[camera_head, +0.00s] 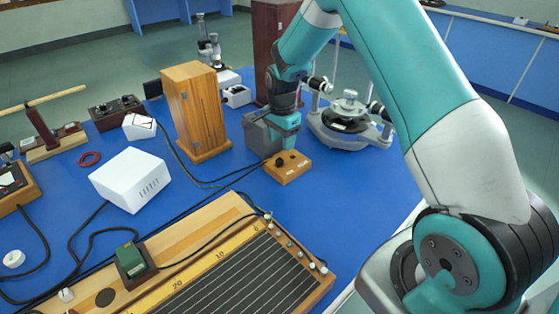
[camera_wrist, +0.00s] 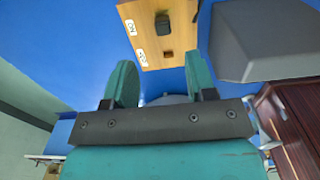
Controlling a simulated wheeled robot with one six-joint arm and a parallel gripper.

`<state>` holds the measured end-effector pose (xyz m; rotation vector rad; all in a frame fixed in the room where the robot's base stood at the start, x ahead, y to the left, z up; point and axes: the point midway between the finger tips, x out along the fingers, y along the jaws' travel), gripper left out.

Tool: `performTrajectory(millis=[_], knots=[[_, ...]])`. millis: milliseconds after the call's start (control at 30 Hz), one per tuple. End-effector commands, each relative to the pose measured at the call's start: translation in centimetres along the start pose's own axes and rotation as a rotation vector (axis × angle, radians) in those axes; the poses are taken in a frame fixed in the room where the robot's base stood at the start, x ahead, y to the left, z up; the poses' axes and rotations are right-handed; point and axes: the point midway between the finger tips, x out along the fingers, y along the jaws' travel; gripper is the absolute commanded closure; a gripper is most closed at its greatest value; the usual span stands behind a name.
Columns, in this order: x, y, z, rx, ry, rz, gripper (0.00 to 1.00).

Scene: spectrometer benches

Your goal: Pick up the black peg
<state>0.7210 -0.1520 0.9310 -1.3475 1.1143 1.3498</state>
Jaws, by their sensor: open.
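A small wooden block (camera_head: 289,174) lies on the blue bench in front of my gripper (camera_head: 284,146). A black peg (camera_head: 279,162) stands up from it. In the wrist view, the block (camera_wrist: 181,40) is at the top centre with two white labels, the black peg (camera_wrist: 162,22) and a darker slot-like mark nearer my fingers. My gripper (camera_wrist: 162,82) is open and empty there, its two teal fingers apart. The peg lies beyond the fingertips in that view, not between them. In the head view, the fingertips are at the block's far edge; whether they touch it I cannot tell.
A grey box (camera_head: 260,136) stands just left of my gripper; it also shows in the wrist view (camera_wrist: 266,40). A tall wooden box (camera_head: 195,112), a spectrometer (camera_head: 347,120) and a white box (camera_head: 132,178) surround the area. Black cables run left of the block.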

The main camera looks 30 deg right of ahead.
Motion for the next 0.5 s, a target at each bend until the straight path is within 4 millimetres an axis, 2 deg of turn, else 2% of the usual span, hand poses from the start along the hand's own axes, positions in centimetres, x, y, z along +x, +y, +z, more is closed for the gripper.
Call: performTrajectory(millis=[100,367,500], knots=[[1.6,0.0,0.0,-0.001,0.0,0.0,0.49],[3.6,-0.2,0.0,-0.002,-0.001,0.001,0.49],[5.8,-0.4,-0.1,-0.002,-0.001,0.003,0.49]])
